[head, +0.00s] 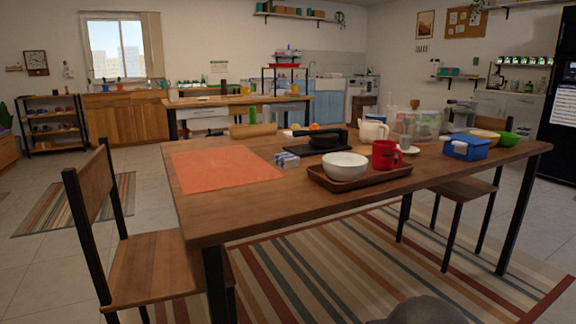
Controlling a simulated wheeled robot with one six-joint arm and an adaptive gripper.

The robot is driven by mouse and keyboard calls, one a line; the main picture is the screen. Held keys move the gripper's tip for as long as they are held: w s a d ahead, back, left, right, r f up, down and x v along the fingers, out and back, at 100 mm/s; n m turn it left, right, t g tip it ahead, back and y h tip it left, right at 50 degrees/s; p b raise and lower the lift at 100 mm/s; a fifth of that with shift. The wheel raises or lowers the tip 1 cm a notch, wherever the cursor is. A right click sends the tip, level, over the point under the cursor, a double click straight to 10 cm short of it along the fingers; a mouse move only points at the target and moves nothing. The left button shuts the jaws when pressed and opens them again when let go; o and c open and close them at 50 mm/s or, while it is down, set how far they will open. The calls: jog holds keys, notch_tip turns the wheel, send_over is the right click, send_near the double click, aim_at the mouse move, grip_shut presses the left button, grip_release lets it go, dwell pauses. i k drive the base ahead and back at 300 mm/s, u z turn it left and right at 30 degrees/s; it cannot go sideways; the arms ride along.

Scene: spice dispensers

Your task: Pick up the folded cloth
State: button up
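A small white-and-blue bundle (287,160), which looks like the folded cloth, lies on the wooden dining table (205,216). It sits just right of a flat orange mat (222,169) and left of a brown tray (358,184). It appears apart from the tray. Its folds are too small to make out. My gripper is not in view. A rounded grey shape at the bottom edge may be part of my own body, but I cannot tell.
The tray holds a white bowl (346,165) and a red mug (386,155). A black pan (328,139) stands behind the bundle. A rolling pin (253,130) lies at the far edge. A blue lunchbox (467,147) is at right. A chair (150,262) stands at the table's left.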

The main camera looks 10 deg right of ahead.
aim_at(287, 160)
jog(key=u, duration=0.05)
jog(key=k, duration=0.5)
jog(key=z, duration=1.45)
jog(key=i, duration=1.15)
jog(key=u, duration=2.05)
